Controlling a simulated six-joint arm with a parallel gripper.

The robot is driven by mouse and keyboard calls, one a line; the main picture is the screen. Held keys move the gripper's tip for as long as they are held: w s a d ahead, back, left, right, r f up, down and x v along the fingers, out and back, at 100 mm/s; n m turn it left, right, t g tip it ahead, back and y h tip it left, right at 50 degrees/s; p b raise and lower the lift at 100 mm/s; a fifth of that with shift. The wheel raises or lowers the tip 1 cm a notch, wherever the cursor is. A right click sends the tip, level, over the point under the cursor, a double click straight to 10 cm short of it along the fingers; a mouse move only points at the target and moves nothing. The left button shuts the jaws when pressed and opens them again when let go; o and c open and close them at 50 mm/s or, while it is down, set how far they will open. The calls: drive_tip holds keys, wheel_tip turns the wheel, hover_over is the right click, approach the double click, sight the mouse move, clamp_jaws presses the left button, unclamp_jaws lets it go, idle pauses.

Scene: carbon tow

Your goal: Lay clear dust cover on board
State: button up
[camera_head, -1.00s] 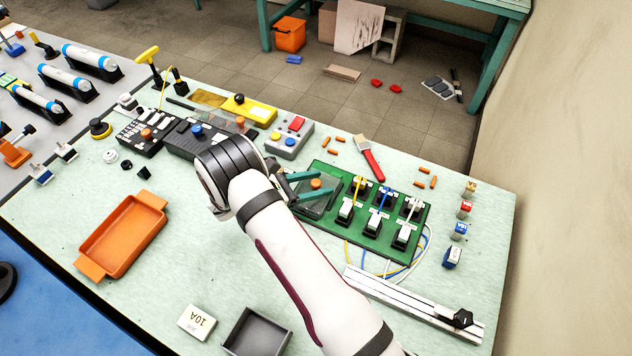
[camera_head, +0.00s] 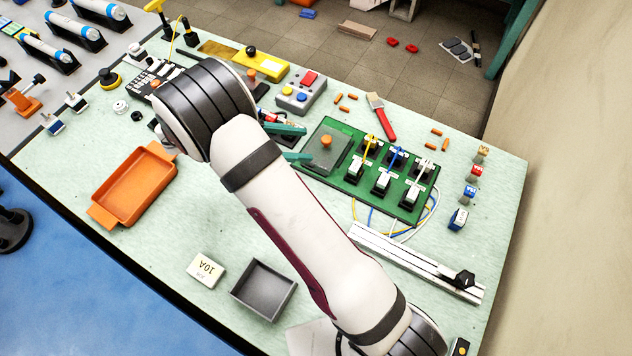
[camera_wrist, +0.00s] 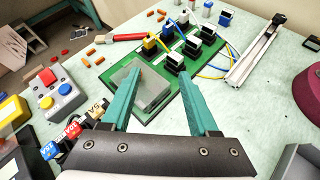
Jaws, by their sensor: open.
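The clear dust cover (camera_head: 325,160), a see-through grey box with an orange knob on top in the head view, lies on the left end of the green board (camera_head: 352,192). It also shows in the wrist view (camera_wrist: 152,96), flat on the board (camera_wrist: 170,57); I cannot make out its knob there. Black holders with white blocks and yellow, blue and white wires fill the board's other part. My gripper (camera_head: 304,143) is open and empty, with its teal fingers just left of the knob and apart from it. In the wrist view, the fingers (camera_wrist: 160,70) spread on either side of the cover.
Labelled coloured blocks (camera_wrist: 72,128) are close left of my gripper.

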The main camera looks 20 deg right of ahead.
drive_tip(key=s+d+r+m+g+y, duration=0.3)
drive_tip(key=s+d+r+m+y, duration=0.15)
drive_tip(key=s+r+m, duration=0.55)
drive_tip(key=s+a+m+t+y, duration=0.1)
drive_tip(key=s+a+m+y, duration=0.1)
drive_tip(key=s+m+y, duration=0.2)
drive_tip(key=s+a+m+t+y, duration=0.1)
drive_tip(key=s+a+m+y, duration=0.2)
drive_tip(key=s+m+y, duration=0.2)
drive_tip(key=s+m, duration=0.3)
drive_tip(key=s, duration=0.4)
drive_tip(key=shift+a+r+t, duration=0.25)
drive_tip(key=shift+a+t, duration=0.05)
drive_tip(key=shift+y, duration=0.25)
